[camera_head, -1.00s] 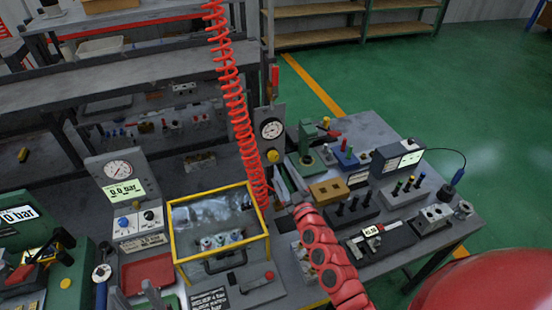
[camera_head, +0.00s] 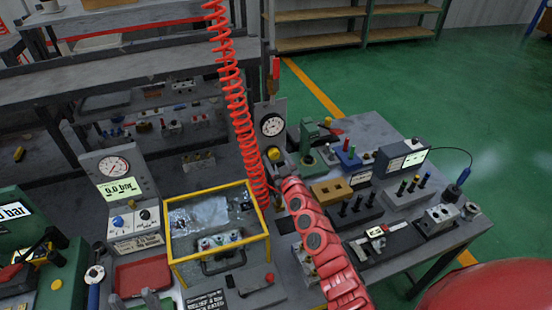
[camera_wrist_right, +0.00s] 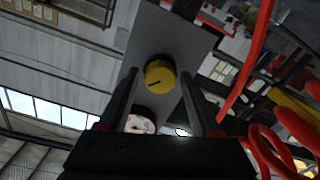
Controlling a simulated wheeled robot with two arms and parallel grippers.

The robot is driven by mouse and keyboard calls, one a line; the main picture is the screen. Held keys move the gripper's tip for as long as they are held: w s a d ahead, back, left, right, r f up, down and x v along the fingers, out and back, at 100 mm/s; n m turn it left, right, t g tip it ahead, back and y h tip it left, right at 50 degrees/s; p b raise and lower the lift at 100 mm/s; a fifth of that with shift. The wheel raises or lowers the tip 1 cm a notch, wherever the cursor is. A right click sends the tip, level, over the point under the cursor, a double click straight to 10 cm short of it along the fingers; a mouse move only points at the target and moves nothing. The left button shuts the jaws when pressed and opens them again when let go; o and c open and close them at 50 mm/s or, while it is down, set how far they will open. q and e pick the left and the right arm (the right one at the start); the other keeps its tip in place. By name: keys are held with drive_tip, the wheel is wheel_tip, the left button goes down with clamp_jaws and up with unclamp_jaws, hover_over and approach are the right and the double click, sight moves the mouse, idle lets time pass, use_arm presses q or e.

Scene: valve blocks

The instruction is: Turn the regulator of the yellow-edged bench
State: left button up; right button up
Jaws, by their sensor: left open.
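The yellow regulator knob (camera_head: 274,154) is on an upright grey panel (camera_head: 262,111) below a round white gauge (camera_head: 272,125), behind the red coiled hose. My right gripper (camera_wrist_right: 160,88) is open, with its fingers to either side of the yellow knob (camera_wrist_right: 158,72) in the right wrist view. A gap shows between knob and fingers; I cannot tell how deep it sits between them. In the head view the right gripper is mostly hidden behind its red arm.
A red coiled hose (camera_head: 236,100) hangs beside the panel. A yellow-framed case (camera_head: 176,240) stands left of the right arm. Blocks, a caliper and a display box (camera_head: 402,158) crowd the right side. A red tray (camera_head: 143,275) lies at front left.

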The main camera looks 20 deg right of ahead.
clamp_jaws()
drive_tip(key=m, duration=0.3)
drive_tip(key=shift+d+f+m+b, duration=0.1)
drive_tip(key=shift+m+b, duration=0.2)
drive_tip(key=shift+b, duration=0.05)
drive_tip(key=m+b, duration=0.1)
drive_tip(key=m, duration=0.4)
drive_tip(key=m+b, duration=0.1)
drive_tip(key=m, duration=0.4)
drive_tip(key=shift+m, duration=0.4)
drive_tip(key=shift+m+b, duration=0.35)
drive_tip(key=shift+m, duration=1.45)
